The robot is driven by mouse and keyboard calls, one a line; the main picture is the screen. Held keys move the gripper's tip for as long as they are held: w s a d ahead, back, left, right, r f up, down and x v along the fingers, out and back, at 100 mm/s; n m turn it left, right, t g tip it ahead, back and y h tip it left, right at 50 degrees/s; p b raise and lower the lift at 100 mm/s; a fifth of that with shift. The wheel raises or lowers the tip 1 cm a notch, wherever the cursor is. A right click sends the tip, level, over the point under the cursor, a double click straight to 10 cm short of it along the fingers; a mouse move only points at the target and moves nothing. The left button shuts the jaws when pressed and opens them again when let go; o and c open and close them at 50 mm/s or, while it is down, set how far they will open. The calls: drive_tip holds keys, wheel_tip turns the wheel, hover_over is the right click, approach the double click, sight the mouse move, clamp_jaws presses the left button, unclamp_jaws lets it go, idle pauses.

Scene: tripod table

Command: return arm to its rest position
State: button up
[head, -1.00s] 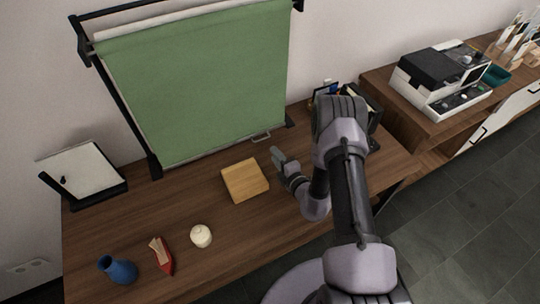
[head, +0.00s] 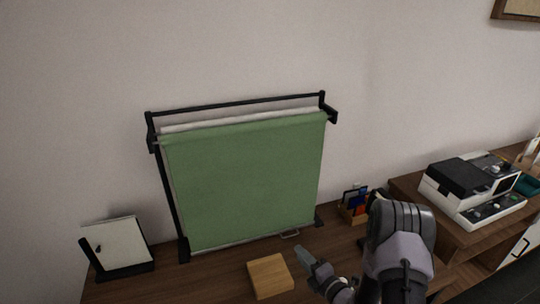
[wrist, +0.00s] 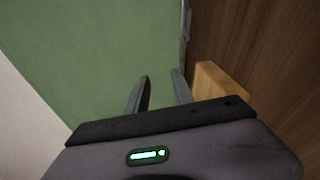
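My arm is folded over the right part of the wooden table (head: 215,272). My gripper (head: 304,256) is just right of a light wooden block (head: 269,276) and in front of the green screen (head: 240,180). In the wrist view, my gripper (wrist: 160,76) shows two dark fingers apart with nothing between them. The green screen (wrist: 100,50) fills the background there, and the wooden block (wrist: 220,80) is right of the fingers.
A tilted white panel in a black holder (head: 118,246) stands at the left. A small organizer (head: 354,207) is behind my arm. A black-and-white machine (head: 474,189) sits on the right cabinet.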

drive_tip(key=s+a+r+n+g+y+b, duration=0.1)
drive_tip(key=s+a+r+n+g+y, duration=0.35)
drive_tip(key=a+r+n, duration=0.45)
drive_tip(key=s+a+r+n+g+y, duration=0.3)
drive_tip(key=s+a+r+n+g, duration=0.3)
drive_tip(key=r+n, duration=0.45)
drive_tip(key=s+d+r+n+g+h+b, duration=0.1)
drive_tip(key=s+r+n+h, duration=0.25)
drive_tip(key=s+n, duration=0.45)
drive_tip(key=s+d+r+n+g+h, duration=0.15)
drive_tip(key=s+n+h, duration=0.25)
drive_tip(key=s+n, duration=0.45)
drive_tip(key=s+d+r+n+t+h, duration=0.2)
drive_tip(key=s+d+n+t+h, duration=0.2)
drive_tip(key=d+n, duration=0.3)
drive_tip(key=shift+d+r+h, duration=0.15)
drive_tip(key=shift+r+h, duration=0.1)
drive_tip(key=shift+h, duration=0.15)
